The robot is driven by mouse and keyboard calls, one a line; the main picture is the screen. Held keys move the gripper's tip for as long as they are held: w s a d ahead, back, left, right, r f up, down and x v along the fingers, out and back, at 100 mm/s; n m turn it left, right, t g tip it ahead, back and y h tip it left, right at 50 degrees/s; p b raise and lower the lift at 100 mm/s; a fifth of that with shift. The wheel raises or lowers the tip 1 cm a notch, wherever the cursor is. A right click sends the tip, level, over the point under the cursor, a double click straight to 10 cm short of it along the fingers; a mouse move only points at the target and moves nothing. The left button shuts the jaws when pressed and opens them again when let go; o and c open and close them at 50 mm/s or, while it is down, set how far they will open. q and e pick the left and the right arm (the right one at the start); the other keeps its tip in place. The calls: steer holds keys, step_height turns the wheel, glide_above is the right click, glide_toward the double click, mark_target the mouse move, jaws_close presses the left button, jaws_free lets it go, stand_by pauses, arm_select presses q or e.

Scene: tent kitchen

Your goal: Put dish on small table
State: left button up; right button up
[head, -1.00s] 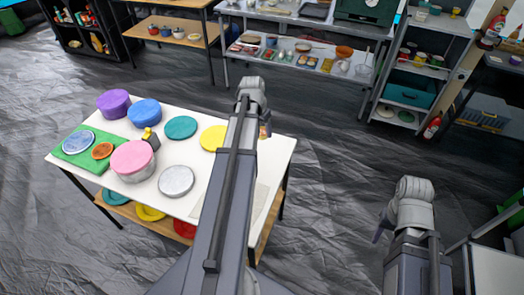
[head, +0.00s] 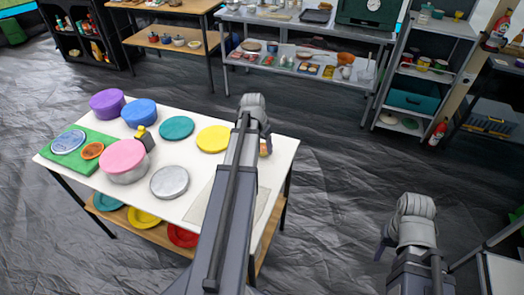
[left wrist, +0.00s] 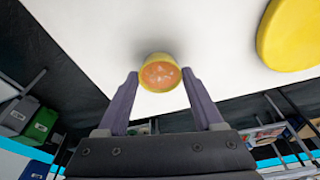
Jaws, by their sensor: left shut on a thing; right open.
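A small yellow dish with orange contents (left wrist: 158,73) is between the fingers of my left gripper (left wrist: 160,76) in the left wrist view. The gripper is shut on it. In the head view only a bit of the dish (head: 265,148) shows beside my left wrist, over the right part of the white table (head: 277,160). The arm hides the fingers there. I cannot tell whether the dish touches the tabletop. My right gripper (head: 382,242) is open and empty, off to the right above the floor, with one finger partly visible.
The white table holds a green board (head: 76,163), a pink-lidded tin (head: 123,156), a silver lid (head: 170,181), a teal lid (head: 177,128) and a yellow lid (head: 214,139). Coloured plates lie on its lower shelf. The tabletop near the dish is mostly clear.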

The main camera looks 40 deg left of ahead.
arm_select(q)
steer(key=shift+f, duration=0.15)
arm_select(e)
steer(key=shift+f, duration=0.15)
arm_select(q)
steer(key=shift+f, duration=0.1)
arm_select(e)
steer(key=shift+f, duration=0.1)
arm_select(q)
steer(key=shift+f, duration=0.15)
steer(key=o, duration=1.1)
steer(key=shift+c, duration=0.2)
steer(key=p+v, duration=1.2)
steer(key=shift+r, duration=0.25)
arm_select(e)
step_height(320, 180, up, 12)
